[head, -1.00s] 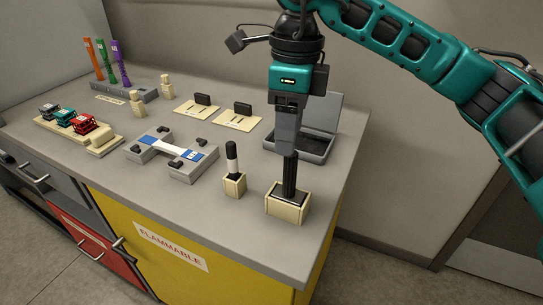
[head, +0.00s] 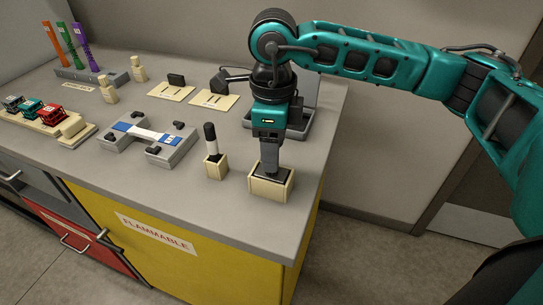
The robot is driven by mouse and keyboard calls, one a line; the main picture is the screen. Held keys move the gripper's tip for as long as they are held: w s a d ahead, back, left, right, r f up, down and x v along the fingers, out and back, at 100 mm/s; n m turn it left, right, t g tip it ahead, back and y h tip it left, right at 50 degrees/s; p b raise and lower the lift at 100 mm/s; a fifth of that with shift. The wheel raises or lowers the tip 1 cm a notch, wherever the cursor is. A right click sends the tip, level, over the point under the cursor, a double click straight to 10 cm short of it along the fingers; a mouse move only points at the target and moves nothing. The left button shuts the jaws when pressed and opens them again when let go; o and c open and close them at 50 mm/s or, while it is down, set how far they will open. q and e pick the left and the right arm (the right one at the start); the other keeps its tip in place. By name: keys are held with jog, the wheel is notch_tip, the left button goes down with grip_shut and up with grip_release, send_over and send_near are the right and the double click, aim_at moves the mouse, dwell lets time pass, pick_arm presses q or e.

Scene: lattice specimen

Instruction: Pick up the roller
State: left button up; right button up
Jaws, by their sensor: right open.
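A square cream wooden box (head: 270,190) stands near the right front of the grey counter. A dark ribbed upright piece, which looks like the roller, stood in this box earlier; now it is almost wholly hidden behind my right gripper (head: 269,168). The right gripper points straight down, its grey fingers reaching to the mouth of the box. The gripper is open, and its fingers are where the dark piece was seen. Whether they touch it I cannot tell. My left gripper is not in view.
A black-and-white upright tool (head: 210,138) stands in a small wooden holder (head: 216,167) just left. A grey fixture (head: 150,140) with blue and white parts lies further left. A dark open case (head: 297,122) is behind my gripper. The counter's right edge is close.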

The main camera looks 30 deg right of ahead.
notch_tip(320, 180, down, 2)
jog(key=shift+f, duration=0.1)
grip_shut()
dwell(0.5)
